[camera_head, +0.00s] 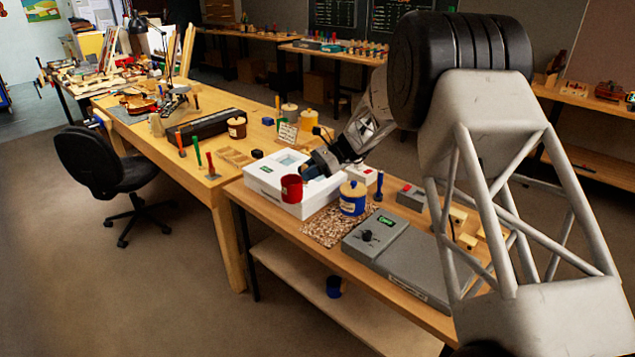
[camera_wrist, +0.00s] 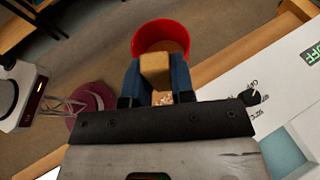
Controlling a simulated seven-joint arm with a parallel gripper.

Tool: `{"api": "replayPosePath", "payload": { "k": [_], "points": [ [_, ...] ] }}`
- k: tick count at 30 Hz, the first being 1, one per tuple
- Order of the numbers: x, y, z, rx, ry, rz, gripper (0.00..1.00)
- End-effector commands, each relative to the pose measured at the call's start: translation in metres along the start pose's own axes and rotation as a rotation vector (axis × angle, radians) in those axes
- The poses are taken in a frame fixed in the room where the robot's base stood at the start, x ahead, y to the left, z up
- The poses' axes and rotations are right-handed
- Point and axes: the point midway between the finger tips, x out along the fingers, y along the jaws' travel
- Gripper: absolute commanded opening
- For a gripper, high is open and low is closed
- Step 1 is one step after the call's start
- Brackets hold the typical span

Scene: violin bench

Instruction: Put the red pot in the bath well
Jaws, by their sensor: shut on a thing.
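The red pot (camera_head: 291,190) is small and round, and shows in the wrist view with its open top facing the camera (camera_wrist: 160,32). My gripper (camera_head: 309,172) is shut on the pot's wooden handle (camera_wrist: 156,70), between two blue fingers. The pot appears held up at the near side of the bath (camera_head: 262,190), a white box with a green display. The bath's pale blue well (camera_head: 290,160) is open on top, partly behind my arm; a corner of it shows in the wrist view (camera_wrist: 292,152). The pot is outside the well.
A blue pot with a tan lid (camera_head: 352,205) stands right of the bath by a speckled mat (camera_head: 322,232). A grey device with a dial (camera_head: 375,238) is nearer right. Brown and yellow pots and upright coloured tools stand on the longer bench (camera_head: 190,160) behind.

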Motion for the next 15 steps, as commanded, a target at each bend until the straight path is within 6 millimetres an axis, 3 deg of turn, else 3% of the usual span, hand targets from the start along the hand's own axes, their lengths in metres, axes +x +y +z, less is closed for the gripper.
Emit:
{"api": "replayPosePath", "payload": {
  "k": [15],
  "points": [
    [0.023,0.016,-0.02,-0.197,0.0,0.481,0.0]
  ]
}}
